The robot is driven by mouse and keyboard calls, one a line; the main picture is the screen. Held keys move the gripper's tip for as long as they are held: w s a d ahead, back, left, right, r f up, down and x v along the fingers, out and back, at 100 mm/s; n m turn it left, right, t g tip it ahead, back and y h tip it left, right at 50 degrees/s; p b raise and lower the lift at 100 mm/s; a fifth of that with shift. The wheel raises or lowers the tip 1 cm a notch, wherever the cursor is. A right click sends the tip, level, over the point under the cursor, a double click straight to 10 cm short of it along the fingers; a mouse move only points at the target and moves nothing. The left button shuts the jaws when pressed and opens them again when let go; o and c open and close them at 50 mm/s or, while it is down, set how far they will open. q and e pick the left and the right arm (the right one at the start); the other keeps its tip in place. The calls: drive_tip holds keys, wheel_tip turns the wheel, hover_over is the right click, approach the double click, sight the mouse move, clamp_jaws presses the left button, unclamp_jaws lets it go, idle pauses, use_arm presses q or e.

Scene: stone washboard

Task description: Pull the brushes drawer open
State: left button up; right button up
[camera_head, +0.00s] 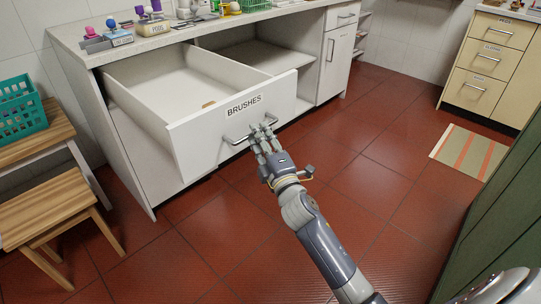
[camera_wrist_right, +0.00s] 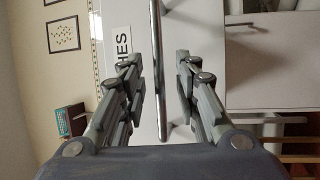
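The white drawer labelled BRUSHES (camera_head: 195,138) stands pulled far out of the counter, and its inside shows. Its metal bar handle (camera_head: 234,141) is on the front, below the label. My right gripper (camera_head: 262,133) is at the right part of this handle. In the right wrist view, the handle bar (camera_wrist_right: 157,75) runs between the two fingers of the gripper (camera_wrist_right: 157,62). The fingers are apart, with a gap on each side of the bar. My left gripper is not in view.
Bottles and brushes stand on the counter top (camera_head: 170,38). A wooden bench (camera_head: 45,205) and a teal basket (camera_head: 20,105) are at the left. A striped mat (camera_head: 468,152) lies at the right. The red tiled floor (camera_head: 190,235) before the drawer is clear.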

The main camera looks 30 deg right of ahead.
drive_tip(key=s+f, duration=0.1)
drive_tip(key=s, duration=0.8)
drive_tip(key=shift+s+a+f, duration=0.25)
drive_tip(key=shift+f, duration=0.1)
drive_tip(key=shift+f, duration=0.1)
